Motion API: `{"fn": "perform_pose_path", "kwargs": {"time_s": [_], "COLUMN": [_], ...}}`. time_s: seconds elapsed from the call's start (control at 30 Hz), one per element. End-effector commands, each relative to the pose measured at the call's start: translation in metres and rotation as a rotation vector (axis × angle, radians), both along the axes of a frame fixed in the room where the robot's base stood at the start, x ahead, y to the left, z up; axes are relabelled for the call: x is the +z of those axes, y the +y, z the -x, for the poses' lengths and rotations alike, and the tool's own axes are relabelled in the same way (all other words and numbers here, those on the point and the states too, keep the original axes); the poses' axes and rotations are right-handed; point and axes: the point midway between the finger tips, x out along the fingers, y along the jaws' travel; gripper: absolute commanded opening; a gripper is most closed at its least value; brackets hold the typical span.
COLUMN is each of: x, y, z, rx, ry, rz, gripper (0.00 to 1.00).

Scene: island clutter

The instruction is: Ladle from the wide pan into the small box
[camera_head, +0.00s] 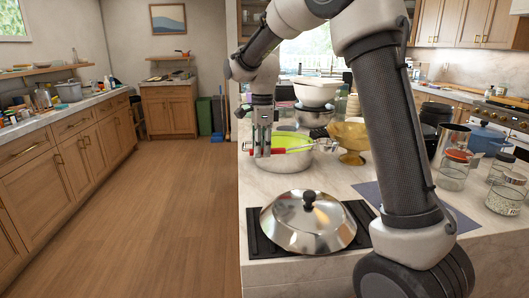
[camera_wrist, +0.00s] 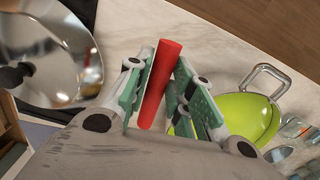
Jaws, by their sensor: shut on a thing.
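My gripper (camera_head: 263,150) is over the near left side of the wide pan (camera_head: 296,165), a silver pan with lime-green inside, near the island's left edge. My gripper (camera_wrist: 159,72) is shut on a red handle (camera_wrist: 160,80), which stands between the two fingers in the wrist view. The red handle (camera_head: 297,150) also runs out to the right over the pan in the head view. I take it for the ladle's; its bowl end is not clear. The wide pan (camera_wrist: 244,115) shows at the right of the wrist view, partly behind a finger. I cannot pick out the small box.
A yellow footed bowl (camera_head: 350,137) stands right of the pan. A stack of bowls (camera_head: 316,92) is behind. Glass jars (camera_head: 454,171) stand at right, beyond my arm.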

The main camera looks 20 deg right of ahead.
Motion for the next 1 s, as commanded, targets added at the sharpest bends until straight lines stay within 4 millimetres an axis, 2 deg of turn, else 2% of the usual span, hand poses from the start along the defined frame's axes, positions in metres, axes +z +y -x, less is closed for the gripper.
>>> {"fn": "perform_pose_path", "kwargs": {"time_s": [0.43,0.8,1.0], "x": [0.041,0.082,0.098], "y": [-0.059,-0.113,-0.133], "z": [-0.012,-0.009,-0.006], "rx": [0.698,1.364,1.595], "ry": [0.027,0.133,0.189], "rz": [-0.112,-0.202,-0.222], "gripper": [0.0,0.0,0.0]}}
